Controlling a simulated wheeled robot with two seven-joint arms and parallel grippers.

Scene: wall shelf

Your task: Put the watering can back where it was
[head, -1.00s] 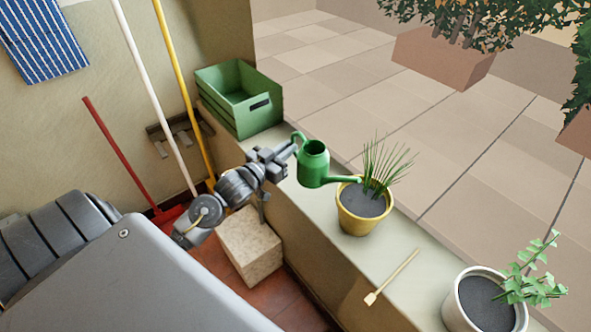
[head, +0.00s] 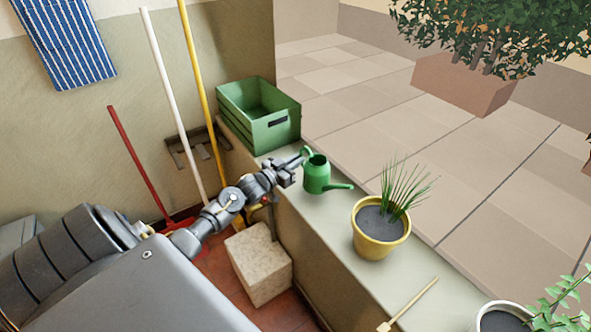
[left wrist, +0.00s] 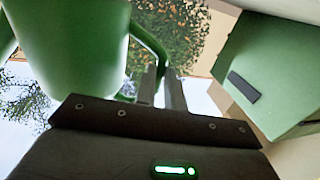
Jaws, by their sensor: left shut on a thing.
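The green watering can (head: 316,176) is upright over the ledge, between the green crate and the yellow pot, its spout pointing right toward the pot. It is low; I cannot tell whether its base touches the ledge. My left gripper (head: 299,161) is shut on the can's handle, from the left side. In the left wrist view the fingers (left wrist: 161,88) close on the green handle, and the can's body (left wrist: 70,50) fills the upper left. My right gripper is not in view.
The green crate (head: 270,136) stands on the ledge (head: 330,222) just behind the can; it also shows in the left wrist view (left wrist: 262,62). The yellow pot (head: 378,243) with grassy leaves stands nearer.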

